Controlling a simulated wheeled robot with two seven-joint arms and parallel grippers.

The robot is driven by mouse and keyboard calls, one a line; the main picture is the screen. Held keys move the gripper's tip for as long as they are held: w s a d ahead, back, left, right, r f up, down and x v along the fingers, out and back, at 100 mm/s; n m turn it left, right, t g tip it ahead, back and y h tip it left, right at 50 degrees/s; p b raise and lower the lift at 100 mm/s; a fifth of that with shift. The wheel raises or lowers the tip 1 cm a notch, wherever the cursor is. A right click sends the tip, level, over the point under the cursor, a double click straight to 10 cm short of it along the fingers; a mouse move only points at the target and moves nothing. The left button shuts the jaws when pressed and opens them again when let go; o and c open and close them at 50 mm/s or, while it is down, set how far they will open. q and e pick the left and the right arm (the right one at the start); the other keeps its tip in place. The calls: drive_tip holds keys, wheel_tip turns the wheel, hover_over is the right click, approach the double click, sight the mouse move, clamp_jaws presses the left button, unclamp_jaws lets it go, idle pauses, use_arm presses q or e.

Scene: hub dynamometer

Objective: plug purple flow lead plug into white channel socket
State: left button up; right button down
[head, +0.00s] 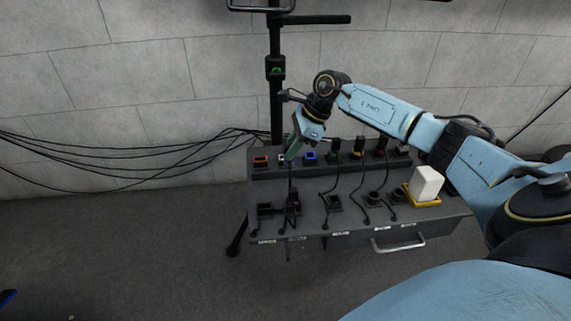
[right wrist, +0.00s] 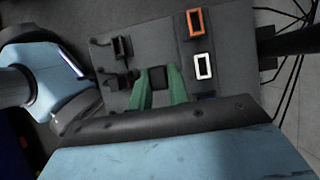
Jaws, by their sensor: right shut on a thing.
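The white channel socket (head: 283,157) is in the back row of the console, between an orange and a blue socket. In the right wrist view the white socket (right wrist: 203,66) is empty, right of my fingers. My right gripper (head: 291,154) has green fingers pointing down close to the white socket. It is shut on a dark plug (right wrist: 158,77), seen between the fingertips in the right wrist view. A black lead (head: 290,185) hangs below the gripper. No purple shows on the plug; the fingers hide most of it. My left gripper is not in view.
The orange socket (head: 261,161) and blue socket (head: 310,156) flank the white one. Several plugs with leads stand further right in the back row. Dark holders (head: 334,203) line the front. A white block (head: 427,183) rests on a yellow tray (head: 410,197). A black post (head: 276,100) stands behind.

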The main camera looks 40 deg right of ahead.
drive_tip(key=w+d+b, duration=0.3)
drive_tip(key=w, duration=0.2)
drive_tip(key=shift+w+d, duration=0.25)
drive_tip(key=shift+w, duration=0.15)
idle(0.3)
drive_tip(key=shift+f, duration=0.1)
drive_tip(key=shift+f, duration=0.35)
drive_tip(key=shift+f, duration=0.25)
idle(0.6)
drive_tip(key=shift+f, duration=1.25)
